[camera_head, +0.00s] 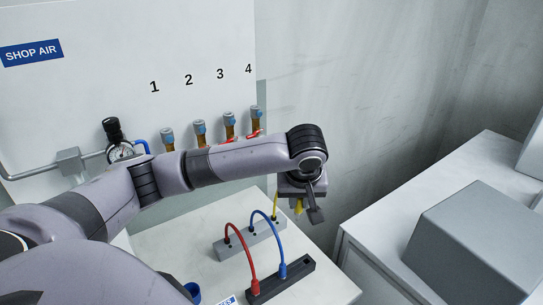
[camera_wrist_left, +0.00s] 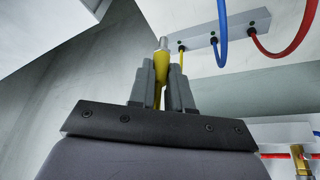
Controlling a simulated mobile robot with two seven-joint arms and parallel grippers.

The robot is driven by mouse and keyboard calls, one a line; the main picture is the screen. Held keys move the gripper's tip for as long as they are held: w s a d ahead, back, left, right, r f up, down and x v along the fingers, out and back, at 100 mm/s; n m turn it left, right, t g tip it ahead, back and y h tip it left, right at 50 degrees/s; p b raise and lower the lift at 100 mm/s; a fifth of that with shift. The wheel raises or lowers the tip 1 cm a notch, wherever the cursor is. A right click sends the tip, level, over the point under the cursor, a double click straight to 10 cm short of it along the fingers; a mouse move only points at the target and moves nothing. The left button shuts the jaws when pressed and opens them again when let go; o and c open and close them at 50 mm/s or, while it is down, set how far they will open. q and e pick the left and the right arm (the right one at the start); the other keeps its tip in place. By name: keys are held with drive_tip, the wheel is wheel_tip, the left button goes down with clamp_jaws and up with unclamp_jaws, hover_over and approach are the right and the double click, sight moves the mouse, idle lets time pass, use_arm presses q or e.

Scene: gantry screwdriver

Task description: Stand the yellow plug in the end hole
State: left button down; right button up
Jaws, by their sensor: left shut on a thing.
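The yellow plug (camera_head: 299,206) is held by my left gripper (camera_head: 304,203) above the right side of the bench. The left wrist view shows the plug (camera_wrist_left: 161,66) between the two fingers of the gripper (camera_wrist_left: 161,84), with its metal tip sticking out beyond them. The black block (camera_head: 268,291) lies on the bench below, apart from the plug. A red plug (camera_head: 255,286) and a blue plug (camera_head: 283,271) stand in it.
A grey strip (camera_head: 224,250) holds the cables' other ends; it also shows in the left wrist view (camera_wrist_left: 232,27). The red and blue cables arch between strip and block. A blue cup (camera_head: 193,291) stands at the front. A cabinet (camera_head: 370,277) with a grey box (camera_head: 470,245) is right.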

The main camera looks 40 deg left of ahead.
use_arm(q)
drive_tip(key=s+d+f+b, duration=0.1)
drive_tip(key=d+f+b, duration=0.3)
drive_tip(key=f+b, duration=0.3)
wheel_tip(320, 180, down, 3)
drive_tip(key=shift+f, duration=0.15)
drive_tip(key=shift+d, duration=0.1)
idle(0.4)
drive_tip(key=shift+p, duration=0.6)
idle(0.8)
drive_tip(key=shift+p, duration=0.35)
drive_tip(key=shift+p, duration=0.45)
